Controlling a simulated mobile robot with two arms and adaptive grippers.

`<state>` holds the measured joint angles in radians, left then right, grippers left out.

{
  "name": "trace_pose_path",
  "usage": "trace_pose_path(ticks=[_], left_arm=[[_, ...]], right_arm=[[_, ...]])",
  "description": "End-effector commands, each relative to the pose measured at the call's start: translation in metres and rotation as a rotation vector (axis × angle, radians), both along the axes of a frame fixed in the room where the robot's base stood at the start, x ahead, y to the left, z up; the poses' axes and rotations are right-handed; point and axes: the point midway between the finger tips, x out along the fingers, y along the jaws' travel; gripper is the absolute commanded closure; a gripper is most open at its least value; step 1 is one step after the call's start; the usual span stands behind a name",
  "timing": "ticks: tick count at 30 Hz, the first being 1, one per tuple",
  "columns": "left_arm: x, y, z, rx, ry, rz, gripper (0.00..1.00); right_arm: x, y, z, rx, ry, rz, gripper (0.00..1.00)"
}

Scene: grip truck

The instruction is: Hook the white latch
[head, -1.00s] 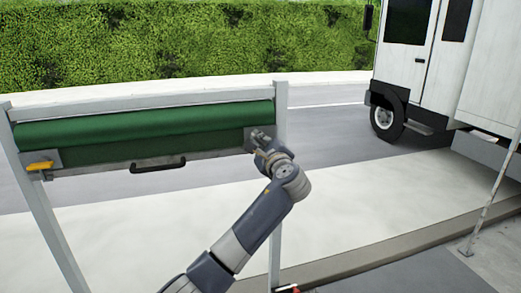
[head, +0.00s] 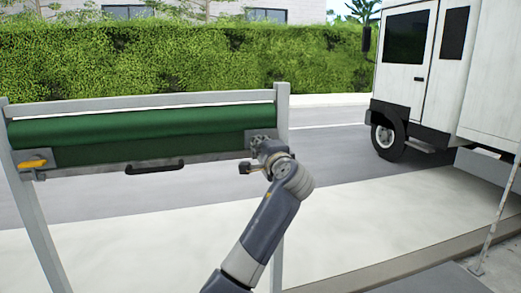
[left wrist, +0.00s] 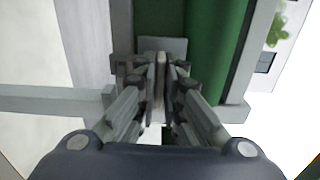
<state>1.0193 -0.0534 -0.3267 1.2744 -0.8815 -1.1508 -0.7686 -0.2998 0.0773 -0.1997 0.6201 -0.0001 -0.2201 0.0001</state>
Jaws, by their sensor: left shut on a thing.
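A green roll (head: 140,123) hangs on a grey frame, with a grey lower bar (head: 100,168) and a black handle (head: 155,168). My left gripper (head: 262,142) is at the right end of this bar, by the right post. In the left wrist view its fingers (left wrist: 159,88) are closed on a thin pale latch piece (left wrist: 160,72), in front of a light plate (left wrist: 168,45). The fingers hide much of the latch, and I cannot tell whether it is hooked. A yellow latch (head: 33,164) sits at the bar's left end. My right gripper is not in view.
The frame's right post (head: 281,115) stands close beside my left gripper. A white truck (head: 425,75) stands at the right on the road, with a hedge (head: 200,60) behind. The pale pavement beyond the frame is clear.

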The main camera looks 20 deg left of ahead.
Motion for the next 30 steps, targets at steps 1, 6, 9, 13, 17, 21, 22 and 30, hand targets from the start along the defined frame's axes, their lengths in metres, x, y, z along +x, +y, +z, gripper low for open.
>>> trace_pose_path(ticks=[1, 6, 9, 13, 17, 21, 22, 30], left_arm=[[0.0003, -0.0004, -0.0022, -0.009, -0.003, -0.001, 1.00], [0.0002, -0.0002, -0.0018, -0.024, -0.013, -0.001, 1.00], [0.0002, -0.0002, -0.0017, -0.028, -0.014, -0.001, 1.00], [0.0002, -0.0002, -0.0016, -0.028, -0.014, -0.001, 1.00], [0.0002, -0.0003, -0.0016, -0.028, -0.014, -0.001, 1.00], [0.0002, -0.0002, -0.0014, -0.027, -0.014, 0.000, 0.72], [0.0002, -0.0002, -0.0013, -0.027, -0.014, 0.000, 0.72], [-0.0007, -0.0008, -0.0006, -0.024, -0.015, -0.001, 0.72]], right_arm=[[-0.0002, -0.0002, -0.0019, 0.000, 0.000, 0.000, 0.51], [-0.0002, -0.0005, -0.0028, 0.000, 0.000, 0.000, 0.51], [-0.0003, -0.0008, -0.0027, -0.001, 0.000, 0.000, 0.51], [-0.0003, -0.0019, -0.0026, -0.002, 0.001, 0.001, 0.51], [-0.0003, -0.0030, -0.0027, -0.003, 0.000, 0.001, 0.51], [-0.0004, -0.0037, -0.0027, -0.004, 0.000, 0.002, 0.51], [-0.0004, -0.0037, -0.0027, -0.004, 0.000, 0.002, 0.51], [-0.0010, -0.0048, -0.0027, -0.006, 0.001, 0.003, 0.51]])
